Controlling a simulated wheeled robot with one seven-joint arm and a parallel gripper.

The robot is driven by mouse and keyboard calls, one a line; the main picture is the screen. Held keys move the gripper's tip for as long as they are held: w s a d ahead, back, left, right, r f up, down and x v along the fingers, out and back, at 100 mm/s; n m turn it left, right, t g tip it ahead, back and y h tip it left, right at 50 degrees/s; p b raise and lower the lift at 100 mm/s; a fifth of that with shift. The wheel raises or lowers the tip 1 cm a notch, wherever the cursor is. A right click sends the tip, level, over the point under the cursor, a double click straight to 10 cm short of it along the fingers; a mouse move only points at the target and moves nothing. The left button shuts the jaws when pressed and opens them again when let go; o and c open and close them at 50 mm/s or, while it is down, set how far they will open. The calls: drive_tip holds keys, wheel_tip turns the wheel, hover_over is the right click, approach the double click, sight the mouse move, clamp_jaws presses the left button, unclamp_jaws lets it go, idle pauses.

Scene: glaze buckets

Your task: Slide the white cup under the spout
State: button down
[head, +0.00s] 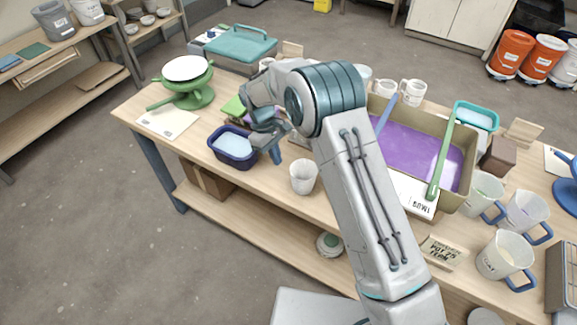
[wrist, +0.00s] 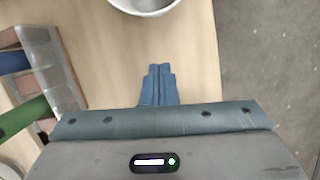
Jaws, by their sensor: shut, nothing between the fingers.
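The white cup (head: 304,177) stands upright near the table's front edge. Its rim and part of its inside show at the top of the wrist view (wrist: 146,5), cut off by the frame. My gripper (head: 277,156) is shut and empty, with its blue fingers pointing down, just left of the cup and apart from it. In the wrist view its fingers (wrist: 158,85) are together over bare wood. I cannot make out a spout for certain; my arm hides part of the table's middle.
A dark blue tub (head: 233,147) of pale liquid stands left of my gripper. A beige tub (head: 467,165) of purple glaze, with sticks across it, lies behind and right of the cup. A green stand (head: 190,97) is at the far left. Several mugs stand at the right.

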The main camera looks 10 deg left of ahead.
drive_tip(key=shift+x, duration=1.05)
drive_tip(key=d, duration=0.1)
drive_tip(key=s+d+p, duration=0.1)
drive_tip(key=shift+s+d, duration=0.2)
drive_tip(key=shift+d, duration=0.15)
drive_tip(key=shift+s+d+f+p, duration=0.25)
drive_tip(key=shift+d+p, duration=0.15)
drive_tip(key=shift+d, duration=0.1)
